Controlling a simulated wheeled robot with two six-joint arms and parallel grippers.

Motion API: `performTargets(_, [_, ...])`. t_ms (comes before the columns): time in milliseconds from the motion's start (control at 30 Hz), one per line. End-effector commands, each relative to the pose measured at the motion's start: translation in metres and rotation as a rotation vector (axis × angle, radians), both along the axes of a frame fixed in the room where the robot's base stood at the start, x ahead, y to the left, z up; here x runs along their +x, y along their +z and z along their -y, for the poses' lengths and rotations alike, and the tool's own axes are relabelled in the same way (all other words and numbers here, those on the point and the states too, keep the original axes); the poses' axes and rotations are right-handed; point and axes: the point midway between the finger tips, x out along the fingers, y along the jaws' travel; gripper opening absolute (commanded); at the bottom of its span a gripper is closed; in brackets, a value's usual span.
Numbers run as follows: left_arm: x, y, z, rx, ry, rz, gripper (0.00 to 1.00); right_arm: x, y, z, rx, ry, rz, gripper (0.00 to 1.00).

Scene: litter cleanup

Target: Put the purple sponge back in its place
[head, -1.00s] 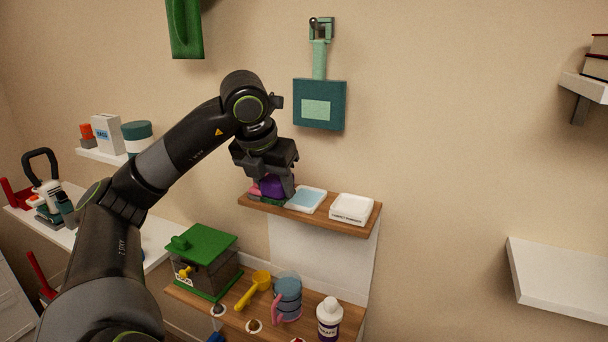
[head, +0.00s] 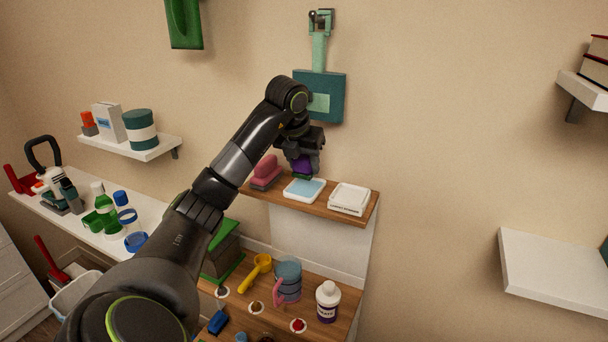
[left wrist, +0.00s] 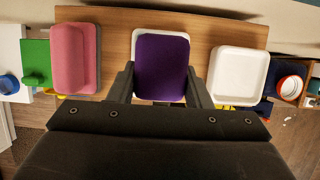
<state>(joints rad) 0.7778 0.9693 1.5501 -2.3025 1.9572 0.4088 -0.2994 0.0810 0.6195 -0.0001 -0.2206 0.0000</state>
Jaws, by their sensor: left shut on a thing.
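The purple sponge (head: 301,163) is held between the fingers of my left gripper (head: 303,172), above a small wooden shelf (head: 328,205) on the wall. Its purple face fills the space between the fingers in the left wrist view (left wrist: 162,68). Below it on the shelf lies a white tray with a light blue inside (head: 304,190); its white rim shows around the sponge in the left wrist view (left wrist: 139,35). A gap between sponge and tray cannot be judged surely. My right gripper is not in view.
A white labelled tray (head: 350,198) lies to the right. A teal dustpan-like thing (head: 330,98) hangs on the wall behind. A lower wooden shelf holds a mug (head: 287,280) and a bottle (head: 328,301).

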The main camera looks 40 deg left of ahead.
Motion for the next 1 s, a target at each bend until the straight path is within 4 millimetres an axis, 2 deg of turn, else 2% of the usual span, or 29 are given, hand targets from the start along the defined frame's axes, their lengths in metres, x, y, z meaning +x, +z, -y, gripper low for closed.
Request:
performTargets(400, [0.003,-0.034,-0.001,-0.001,0.000,-0.002,0.00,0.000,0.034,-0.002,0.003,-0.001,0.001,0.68])
performTargets(833, [0.003,-0.042,-0.001,-0.001,0.000,0.001,0.00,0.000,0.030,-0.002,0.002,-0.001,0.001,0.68])
performTargets(867, [0.003,-0.042,-0.001,0.000,0.000,0.001,0.46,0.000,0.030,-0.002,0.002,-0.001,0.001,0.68])
performTargets(1000, [0.003,-0.041,-0.001,0.000,0.000,0.001,0.64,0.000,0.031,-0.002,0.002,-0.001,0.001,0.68])
